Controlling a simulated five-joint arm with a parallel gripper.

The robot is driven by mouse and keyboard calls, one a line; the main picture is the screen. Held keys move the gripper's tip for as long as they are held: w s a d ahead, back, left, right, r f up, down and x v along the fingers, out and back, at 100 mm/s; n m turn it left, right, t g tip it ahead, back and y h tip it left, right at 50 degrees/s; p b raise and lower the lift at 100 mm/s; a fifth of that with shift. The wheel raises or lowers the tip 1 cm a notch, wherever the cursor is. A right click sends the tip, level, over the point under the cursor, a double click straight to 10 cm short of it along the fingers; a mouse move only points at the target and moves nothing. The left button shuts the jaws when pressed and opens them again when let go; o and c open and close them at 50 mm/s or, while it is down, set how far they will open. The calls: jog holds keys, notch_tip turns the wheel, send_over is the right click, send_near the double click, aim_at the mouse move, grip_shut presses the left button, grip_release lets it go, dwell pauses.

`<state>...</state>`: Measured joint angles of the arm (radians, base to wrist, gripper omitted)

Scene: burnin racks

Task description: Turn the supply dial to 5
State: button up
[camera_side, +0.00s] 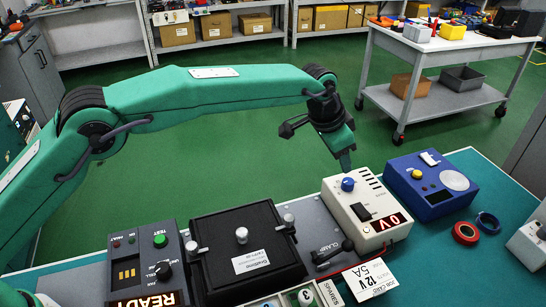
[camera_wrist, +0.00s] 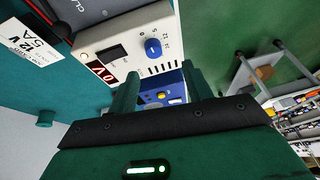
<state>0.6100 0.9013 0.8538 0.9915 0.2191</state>
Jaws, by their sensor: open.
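The supply (camera_side: 366,209) is a cream box with a blue dial (camera_side: 348,184), a black switch (camera_side: 361,211) and a red display (camera_side: 385,222) reading 0V. In the wrist view the dial (camera_wrist: 153,47) has small printed numbers beside it, among them 12. A pale mark shows on the knob, but I cannot read its setting surely. My gripper (camera_side: 346,160) points down just above the dial in the side view. In the wrist view its open fingers (camera_wrist: 160,84) are empty, and the dial lies beyond their tips, not between them.
A blue instrument box (camera_side: 432,185) stands right of the supply. A black-lidded fixture (camera_side: 246,252), a clamp (camera_side: 331,254) and a test unit (camera_side: 146,262) reading READY stand left. A 12V 5A card (camera_side: 370,279) lies in front. Red tape (camera_side: 466,233) lies on the teal bench.

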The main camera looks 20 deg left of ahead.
aim_at(349, 180)
jog(key=shift+d+f, duration=0.5)
jog(key=shift+d, duration=0.05)
jog(key=shift+x, duration=3.85)
jog(key=shift+s+d, duration=0.1)
jog(key=shift+s, duration=0.05)
jog(key=c, duration=1)
jog(key=shift+o, duration=0.2)
jog(key=shift+m, duration=0.3)
